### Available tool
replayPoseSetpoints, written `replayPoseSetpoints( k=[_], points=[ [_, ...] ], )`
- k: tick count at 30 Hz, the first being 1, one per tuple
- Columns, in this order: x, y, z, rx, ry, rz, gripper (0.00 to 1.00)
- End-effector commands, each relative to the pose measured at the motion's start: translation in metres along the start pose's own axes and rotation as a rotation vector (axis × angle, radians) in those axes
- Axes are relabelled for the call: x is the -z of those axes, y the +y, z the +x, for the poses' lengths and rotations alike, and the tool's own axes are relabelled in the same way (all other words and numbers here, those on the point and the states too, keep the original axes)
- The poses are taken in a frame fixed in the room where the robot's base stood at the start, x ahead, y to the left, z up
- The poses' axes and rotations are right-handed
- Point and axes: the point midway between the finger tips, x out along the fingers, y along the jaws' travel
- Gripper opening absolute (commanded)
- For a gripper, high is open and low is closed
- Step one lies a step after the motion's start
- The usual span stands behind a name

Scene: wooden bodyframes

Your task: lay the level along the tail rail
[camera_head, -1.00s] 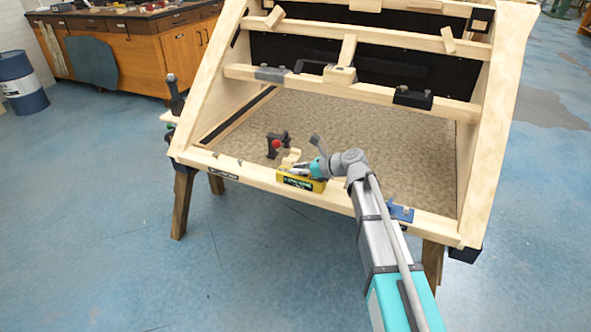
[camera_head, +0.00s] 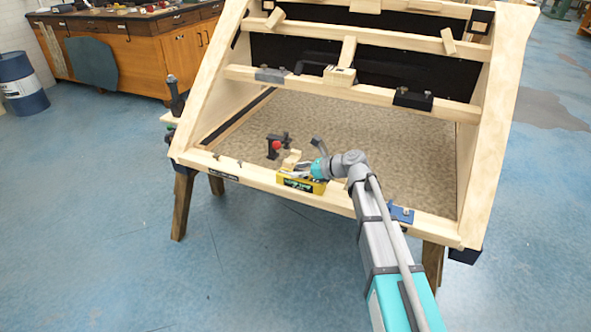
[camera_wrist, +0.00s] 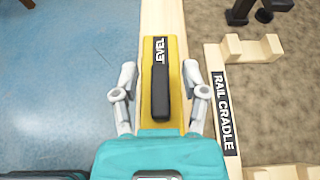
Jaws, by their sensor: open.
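The yellow level (camera_head: 302,182), with a black top strip, lies along the front wooden rail (camera_head: 235,172), which I take to be the tail rail. In the wrist view the level (camera_wrist: 175,62) rests lengthwise on the pale rail (camera_wrist: 160,16). My gripper (camera_wrist: 160,105) is open, with one finger on each side of the level and small gaps showing. In the head view my gripper (camera_head: 308,170) is right at the level and partly hidden by my arm.
A black clamp with a red knob (camera_head: 275,146) stands behind the front rail. A blue piece (camera_head: 402,213) sits on the rail to the right. Black and grey blocks line the middle crossbar (camera_head: 355,89). Open blue floor (camera_head: 90,250) lies in front.

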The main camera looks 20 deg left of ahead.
Motion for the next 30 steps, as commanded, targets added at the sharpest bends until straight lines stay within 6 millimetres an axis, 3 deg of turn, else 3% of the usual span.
replayPoseSetpoints(
  k=[19,30],
  points=[
    [-0.002,0.001,-0.097,0.002,0.0,0.001,0.57],
    [0.0,0.0,-0.118,0.001,0.0,0.0,0.57]
  ],
)
